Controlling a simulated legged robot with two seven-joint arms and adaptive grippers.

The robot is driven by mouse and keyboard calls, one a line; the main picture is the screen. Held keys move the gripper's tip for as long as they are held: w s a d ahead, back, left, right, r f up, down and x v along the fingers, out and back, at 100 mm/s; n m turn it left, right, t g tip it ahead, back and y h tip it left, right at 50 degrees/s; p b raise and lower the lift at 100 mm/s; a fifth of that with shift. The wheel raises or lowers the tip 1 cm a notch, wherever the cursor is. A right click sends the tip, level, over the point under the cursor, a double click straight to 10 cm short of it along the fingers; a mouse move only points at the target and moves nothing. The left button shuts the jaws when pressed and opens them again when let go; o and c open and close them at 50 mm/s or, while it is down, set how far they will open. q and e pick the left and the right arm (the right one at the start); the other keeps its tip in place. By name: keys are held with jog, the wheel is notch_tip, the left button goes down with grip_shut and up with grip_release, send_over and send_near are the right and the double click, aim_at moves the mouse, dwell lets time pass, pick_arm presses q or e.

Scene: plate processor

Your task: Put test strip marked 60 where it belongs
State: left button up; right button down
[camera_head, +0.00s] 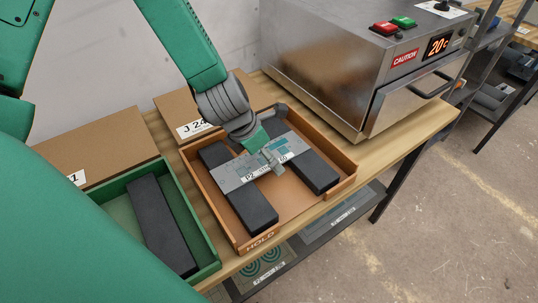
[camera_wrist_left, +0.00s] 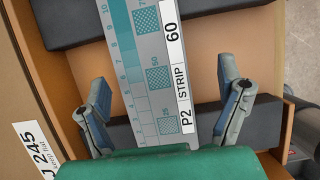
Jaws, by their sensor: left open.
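The test strip (camera_head: 250,171) is a flat grey-and-teal plate with a white label reading "P2 STRIP 60". It lies across two dark blocks in the orange-brown wooden tray marked HOLD (camera_head: 261,240). The strip also shows in the left wrist view (camera_wrist_left: 151,60), with its scale and checkered patches. My left gripper (camera_head: 270,157) is right over the strip and hides part of it. In the left wrist view my left gripper (camera_wrist_left: 165,78) is open, with one finger on each side of the strip, apart from it. My right gripper is not in view.
A green tray (camera_head: 211,257) with a dark block (camera_head: 160,225) stands to the left. Brown boxes (camera_head: 174,109) with labels stand behind the trays. A steel oven (camera_head: 330,62) with a CAUTION label and a display reading 20 stands to the right. Printed sheets lie on a lower shelf.

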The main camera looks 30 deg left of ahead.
aim_at(253, 163)
pick_arm(q)
jog(key=v, duration=0.3)
jog(key=a+p+v, duration=0.1)
jog(key=v, duration=0.2)
jog(key=shift+p+v, duration=0.45)
jog(key=shift+v, duration=1.7)
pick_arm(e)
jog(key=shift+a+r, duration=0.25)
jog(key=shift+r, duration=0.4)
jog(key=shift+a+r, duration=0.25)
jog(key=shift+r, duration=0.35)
